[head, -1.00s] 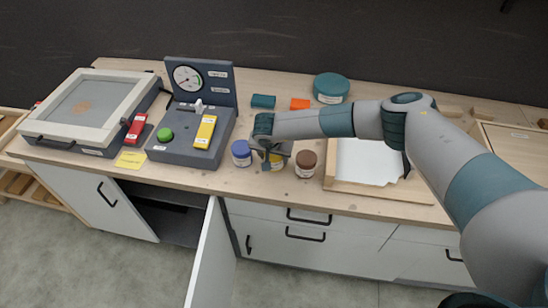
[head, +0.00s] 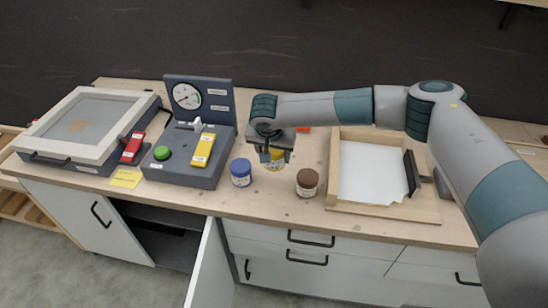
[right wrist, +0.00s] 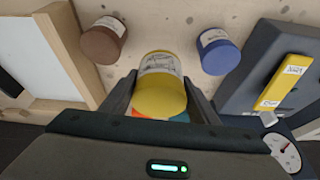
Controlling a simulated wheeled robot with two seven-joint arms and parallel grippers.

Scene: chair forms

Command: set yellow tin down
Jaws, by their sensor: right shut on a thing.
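The yellow tin (head: 275,160) is between the fingers of my right gripper (head: 273,154) in the head view, behind the gap between the blue and brown tins. In the right wrist view the yellow tin (right wrist: 160,88) sits between both fingers, its yellow end facing the camera and its pale label beyond. My right gripper is shut on it. I cannot tell for certain whether its base touches the bench. The blue tin (head: 241,172) stands to the left and the brown tin (head: 307,182) to the right, both apart from it. My left gripper is not in view.
A grey control panel (head: 187,170) with a gauge, green button and yellow switch stands left of the tins. A wooden tray (head: 333,165) with a white sheet and squeegee lies to the right. The bench (head: 270,207) is bare in front of the tins.

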